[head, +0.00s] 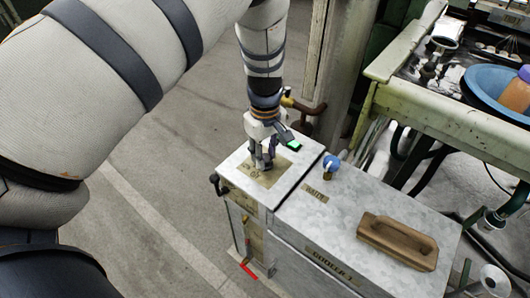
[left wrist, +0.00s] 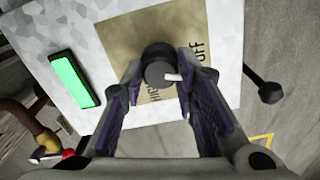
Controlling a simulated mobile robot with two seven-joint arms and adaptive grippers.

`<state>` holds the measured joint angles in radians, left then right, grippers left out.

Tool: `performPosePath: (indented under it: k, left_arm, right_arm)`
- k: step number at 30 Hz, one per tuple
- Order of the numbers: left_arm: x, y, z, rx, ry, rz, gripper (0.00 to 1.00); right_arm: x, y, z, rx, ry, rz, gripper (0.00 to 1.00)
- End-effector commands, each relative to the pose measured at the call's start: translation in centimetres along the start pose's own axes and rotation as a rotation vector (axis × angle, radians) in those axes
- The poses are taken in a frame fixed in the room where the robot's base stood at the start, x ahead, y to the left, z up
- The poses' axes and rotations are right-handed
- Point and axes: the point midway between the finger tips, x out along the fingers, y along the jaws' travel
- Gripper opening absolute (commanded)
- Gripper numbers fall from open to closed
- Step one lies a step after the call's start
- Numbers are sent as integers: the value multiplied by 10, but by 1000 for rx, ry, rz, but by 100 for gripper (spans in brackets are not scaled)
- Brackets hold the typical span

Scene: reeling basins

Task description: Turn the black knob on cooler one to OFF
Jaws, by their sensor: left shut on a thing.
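My left gripper (head: 262,160) points down at the pale top of cooler one (head: 295,170). In the left wrist view, the black knob (left wrist: 158,60) sits between the two fingers of my left gripper (left wrist: 158,82), which are shut on it. The knob has a white pointer mark that faces right in that view. It stands on a tan label plate (left wrist: 125,45), which also shows in the head view (head: 262,178). The word OFF (left wrist: 201,50) is to the right of the knob. Other lettering below the knob is partly hidden. The right gripper is not in view.
A lit green indicator (left wrist: 75,78) is beside the plate. A black ball-ended lever (left wrist: 266,90) sticks out at the box edge. A blue valve knob (head: 332,162) and a wooden handle (head: 397,242) are on the cooler top. A green bench (head: 440,115) stands at right.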

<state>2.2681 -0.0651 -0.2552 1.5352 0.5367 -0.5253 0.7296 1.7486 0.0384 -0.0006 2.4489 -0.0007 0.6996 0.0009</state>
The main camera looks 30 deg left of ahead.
Motion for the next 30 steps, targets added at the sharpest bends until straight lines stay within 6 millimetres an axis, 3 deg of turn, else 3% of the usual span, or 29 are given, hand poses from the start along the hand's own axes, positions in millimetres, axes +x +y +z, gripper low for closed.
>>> performPosePath:
  k: [15, 30]
  left_arm:
    - [1, -1, 1, -341, -2, -3, 0]
    - [1, -1, 1, -416, -1, -3, 0]
  right_arm:
    - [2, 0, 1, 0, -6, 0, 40]
    - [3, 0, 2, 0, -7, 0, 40]
